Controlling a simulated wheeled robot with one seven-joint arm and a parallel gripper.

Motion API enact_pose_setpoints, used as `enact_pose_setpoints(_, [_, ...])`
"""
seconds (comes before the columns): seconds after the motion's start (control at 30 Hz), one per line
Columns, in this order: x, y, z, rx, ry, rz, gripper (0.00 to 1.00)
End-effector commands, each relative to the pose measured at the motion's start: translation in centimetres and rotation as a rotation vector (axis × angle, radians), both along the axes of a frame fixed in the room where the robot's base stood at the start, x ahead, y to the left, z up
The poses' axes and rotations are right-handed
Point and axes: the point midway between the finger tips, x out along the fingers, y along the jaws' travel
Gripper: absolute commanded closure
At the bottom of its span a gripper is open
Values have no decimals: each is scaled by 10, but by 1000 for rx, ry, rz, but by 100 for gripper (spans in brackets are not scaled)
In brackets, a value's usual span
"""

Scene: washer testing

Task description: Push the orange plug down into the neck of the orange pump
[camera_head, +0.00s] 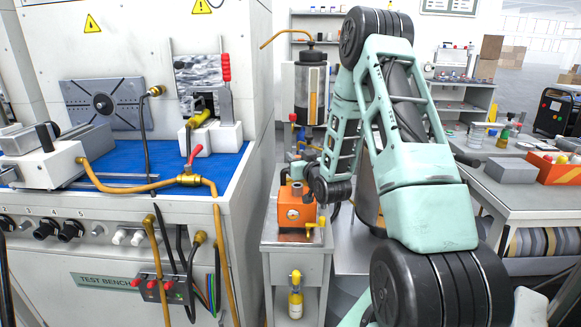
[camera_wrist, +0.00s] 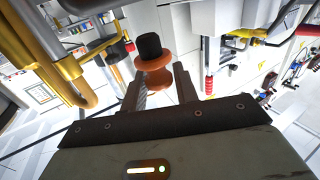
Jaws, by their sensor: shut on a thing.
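The orange pump (camera_head: 296,212) stands on a small grey cart between the test bench and my arm. It has a round gauge on its front and a yellow tap at its lower right. The orange plug (camera_wrist: 154,79), with a black knob, is between the two fingers of my gripper (camera_wrist: 160,84) in the wrist view. My gripper is shut on it. In the head view my arm's end reaches down beside the pump's top right. The gripper and plug cannot be made out clearly there, and the pump's neck is partly hidden.
The test bench (camera_head: 130,255) with its blue mat, hoses and valves stands close on the left. A grey table (camera_head: 520,196) with an orange bin (camera_head: 556,166) is on the right. A metal tank stands behind.

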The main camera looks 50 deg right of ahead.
Motion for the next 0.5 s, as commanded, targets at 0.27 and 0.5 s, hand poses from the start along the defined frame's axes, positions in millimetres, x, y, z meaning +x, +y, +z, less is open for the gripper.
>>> enact_pose_setpoints(0.27, [0,-1,-11,0,1,-2,92])
enact_pose_setpoints(0.5, [0,-1,-29,0,0,-2,92])
